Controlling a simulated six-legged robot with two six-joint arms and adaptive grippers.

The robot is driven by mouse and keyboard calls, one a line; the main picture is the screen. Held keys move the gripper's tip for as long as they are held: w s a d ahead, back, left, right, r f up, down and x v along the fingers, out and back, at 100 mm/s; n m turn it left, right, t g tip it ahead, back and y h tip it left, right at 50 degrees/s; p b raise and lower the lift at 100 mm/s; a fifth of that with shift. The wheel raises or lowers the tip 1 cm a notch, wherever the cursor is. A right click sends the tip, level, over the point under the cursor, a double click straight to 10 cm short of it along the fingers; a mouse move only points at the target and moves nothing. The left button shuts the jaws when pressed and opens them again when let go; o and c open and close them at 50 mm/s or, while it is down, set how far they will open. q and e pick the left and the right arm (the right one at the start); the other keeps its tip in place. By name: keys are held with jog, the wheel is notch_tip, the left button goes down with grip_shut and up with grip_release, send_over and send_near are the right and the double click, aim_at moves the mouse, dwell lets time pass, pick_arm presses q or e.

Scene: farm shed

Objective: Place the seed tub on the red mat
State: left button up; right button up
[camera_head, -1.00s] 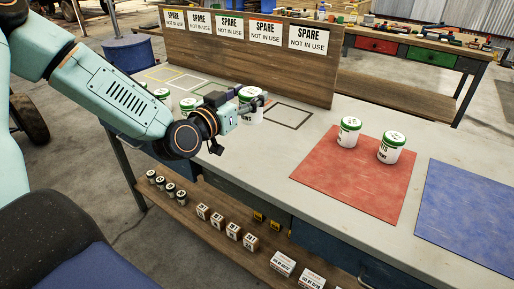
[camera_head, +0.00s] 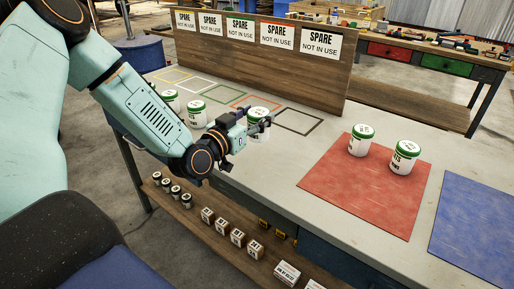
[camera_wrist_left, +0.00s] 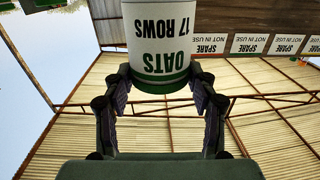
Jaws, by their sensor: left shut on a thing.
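A white seed tub with a green lid (camera_head: 257,112) is between the fingers of my left gripper (camera_head: 264,124), over the bench in front of the spare board. The gripper is shut on it. In the left wrist view the tub (camera_wrist_left: 158,35) appears upside down, its label reading "OATS 17 ROWS", with a finger on each side. I cannot tell whether it touches the bench. The red mat (camera_head: 350,190) lies to the right; two similar tubs stand at its back, one left (camera_head: 361,141) and one right (camera_head: 404,158). My right gripper is not in view.
Two more green-lidded tubs (camera_head: 196,114) (camera_head: 170,101) stand left of my gripper. A wooden board (camera_head: 270,65) with spare signs rises behind outlined squares. A blue mat (camera_head: 480,220) lies right of the red one. The red mat's front is bare.

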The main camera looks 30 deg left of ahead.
aim_at(253, 141)
pick_arm(q)
jog(key=shift+w+d+f, duration=0.1)
jog(key=shift+f, duration=0.45)
jog(key=shift+w+d+f, duration=0.1)
jog(key=shift+f, duration=0.4)
notch_tip(253, 141, down, 4)
jog(key=shift+s+a+f+b, duration=0.1)
jog(key=shift+a+f+b, duration=0.05)
jog(key=shift+b, duration=0.85)
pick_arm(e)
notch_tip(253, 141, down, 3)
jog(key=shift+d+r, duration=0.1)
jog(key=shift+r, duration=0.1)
pick_arm(q)
jog(key=shift+f, duration=0.15)
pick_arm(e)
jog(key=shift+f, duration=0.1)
pick_arm(q)
jog(key=shift+f, duration=0.1)
jog(key=o, duration=1.2)
jog(key=shift+f, duration=0.1)
jog(key=shift+c, duration=0.2)
jog(key=shift+o, duration=0.5)
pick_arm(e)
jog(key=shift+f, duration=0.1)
